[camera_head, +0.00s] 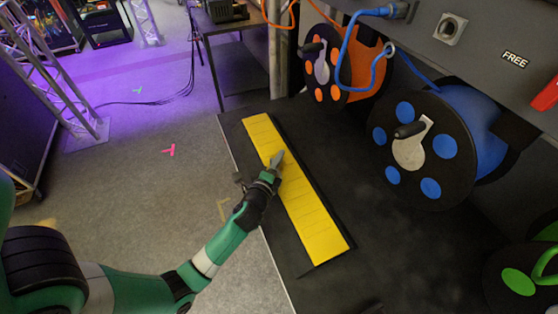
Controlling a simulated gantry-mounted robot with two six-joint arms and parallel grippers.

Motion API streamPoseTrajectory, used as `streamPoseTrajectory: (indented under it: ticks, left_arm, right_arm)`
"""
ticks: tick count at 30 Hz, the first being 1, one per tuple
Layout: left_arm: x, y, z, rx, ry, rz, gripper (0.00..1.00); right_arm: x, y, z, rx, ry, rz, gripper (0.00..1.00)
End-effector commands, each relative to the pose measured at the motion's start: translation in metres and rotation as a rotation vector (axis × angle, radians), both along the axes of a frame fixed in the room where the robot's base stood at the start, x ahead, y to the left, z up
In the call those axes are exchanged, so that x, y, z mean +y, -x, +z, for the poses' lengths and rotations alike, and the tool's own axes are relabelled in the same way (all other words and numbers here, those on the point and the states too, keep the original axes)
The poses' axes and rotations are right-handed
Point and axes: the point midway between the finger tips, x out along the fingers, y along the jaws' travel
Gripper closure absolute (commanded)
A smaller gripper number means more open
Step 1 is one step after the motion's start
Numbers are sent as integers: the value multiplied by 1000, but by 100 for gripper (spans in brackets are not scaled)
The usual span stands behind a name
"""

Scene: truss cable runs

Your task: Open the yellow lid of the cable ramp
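The yellow lid (312,222) lies flat along the black cable ramp, running from the upper left to the lower right in the head view. It looks shut. My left gripper (277,160) is over the upper middle part of the lid, near its left side. Its fingertips look close together, but the view is too small to tell whether they are open or shut, or touching the lid. The gripper and wrist hide a small part of the lid. My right gripper is not in view.
An orange cable reel (366,70) and a blue cable reel (486,135) stand right of the ramp. A green reel (518,282) is at the lower right. A dark table (240,70) stands behind. The grey floor (150,190) at left is mostly clear.

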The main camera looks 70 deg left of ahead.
Motion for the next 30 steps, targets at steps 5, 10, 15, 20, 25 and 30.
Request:
streamPoseTrajectory:
  ticks: [5, 10, 15, 20, 25, 30]
  left_arm:
    - [2, -2, 0, 1, 1, 0, 73]
    - [2, -2, 0, 1, 1, 0, 85]
    - [2, -2, 0, 1, 1, 0, 100]
    - [2, -2, -1, 1, 1, 0, 100]
    - [2, -2, 0, 1, 1, 0, 100]
    - [2, -2, 0, 1, 1, 0, 100]
  right_arm:
    - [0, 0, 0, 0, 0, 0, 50]
    - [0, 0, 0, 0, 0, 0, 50]
    - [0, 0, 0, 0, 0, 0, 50]
    - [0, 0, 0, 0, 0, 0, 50]
    - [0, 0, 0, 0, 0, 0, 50]
    - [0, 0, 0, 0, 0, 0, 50]
